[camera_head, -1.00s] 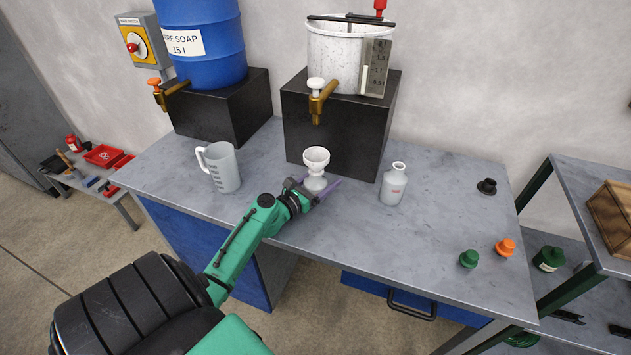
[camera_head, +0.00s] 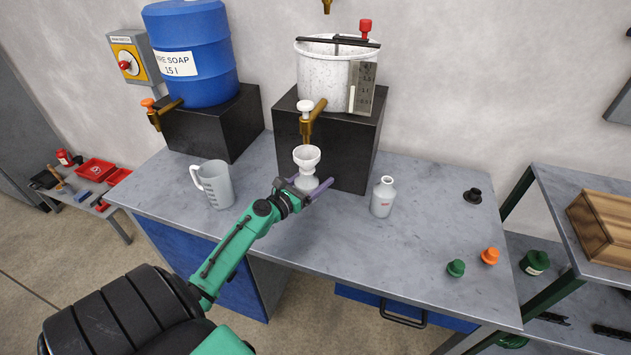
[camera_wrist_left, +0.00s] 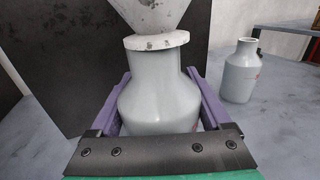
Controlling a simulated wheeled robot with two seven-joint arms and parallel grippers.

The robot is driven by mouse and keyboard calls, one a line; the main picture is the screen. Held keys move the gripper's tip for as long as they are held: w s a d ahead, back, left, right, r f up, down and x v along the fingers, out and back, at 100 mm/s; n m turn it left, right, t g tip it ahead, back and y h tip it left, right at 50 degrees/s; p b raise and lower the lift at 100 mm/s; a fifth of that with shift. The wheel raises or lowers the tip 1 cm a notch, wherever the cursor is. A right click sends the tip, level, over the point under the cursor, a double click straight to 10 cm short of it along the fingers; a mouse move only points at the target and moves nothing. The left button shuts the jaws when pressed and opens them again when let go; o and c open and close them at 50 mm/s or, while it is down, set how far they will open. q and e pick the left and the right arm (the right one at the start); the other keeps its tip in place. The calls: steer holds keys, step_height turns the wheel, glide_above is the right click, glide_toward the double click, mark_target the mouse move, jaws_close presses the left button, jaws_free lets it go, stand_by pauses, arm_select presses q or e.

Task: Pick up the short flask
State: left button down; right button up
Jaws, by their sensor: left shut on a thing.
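A short, wide pale grey flask (camera_head: 305,182) is between the purple fingers of my left gripper (camera_head: 308,187), which is shut on its body. The flask (camera_wrist_left: 155,90) stands upright in the left wrist view. A white speckled funnel (camera_head: 306,155) sits on its mouth and hides the opening. The flask appears raised a little above the table, in front of the right black block and below the brass tap (camera_head: 308,122). My right gripper is not in view.
A second pale flask (camera_head: 383,196) with red print stands to the right. A grey jug (camera_head: 213,184) stands left. Black (camera_head: 472,195), green (camera_head: 456,267) and orange (camera_head: 490,256) stoppers lie at the right. The table's front middle is clear.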

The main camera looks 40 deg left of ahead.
arm_select(q)
steer(key=s+d+b, duration=0.2)
steer(key=s+d, duration=0.1)
steer(key=s, duration=0.6)
steer(key=s+d+b, duration=0.2)
steer(key=s+d, duration=0.1)
steer(key=s, duration=0.6)
steer(key=shift+s+d+r+b, duration=0.25)
steer(key=shift+s+r+b, duration=0.05)
steer(key=shift+r+b, duration=0.05)
steer(key=shift+d+f, duration=0.1)
